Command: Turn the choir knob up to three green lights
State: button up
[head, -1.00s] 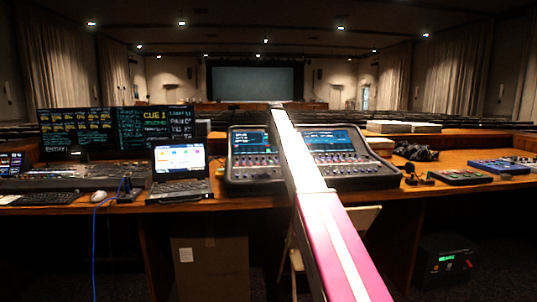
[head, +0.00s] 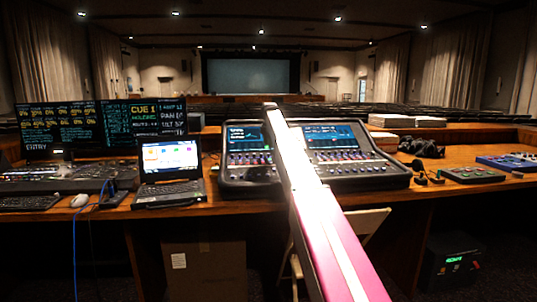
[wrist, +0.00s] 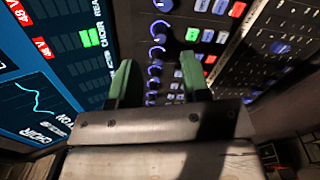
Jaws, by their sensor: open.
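The mixing console (head: 375,178) stands on the desk under my extended arm in the head view; my gripper is not visible there. In the wrist view, my gripper (wrist: 157,78) is open, its two green-tipped fingers apart over the console's panel. A column of dark, blue-ringed knobs (wrist: 156,52) runs up between and beyond the fingers. The console screen (wrist: 40,85) on the left shows a CHOIR label beside green blocks (wrist: 92,42), too small to count surely. I cannot tell which knob is the choir knob. Nothing is visibly held.
Lit buttons, one green (wrist: 192,34) and several red, lie right of the knobs in the wrist view. In the head view, a laptop (head: 168,190) is left of the console. A small button box (head: 470,174) and headphones are right of it. A chair (head: 362,222) stands below the desk.

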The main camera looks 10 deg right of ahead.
jog(key=f, duration=0.6)
jog(key=shift+w+a, duration=0.1)
jog(key=shift+w, duration=0.1)
grip_shut()
jog(key=shift+m, duration=2.9)
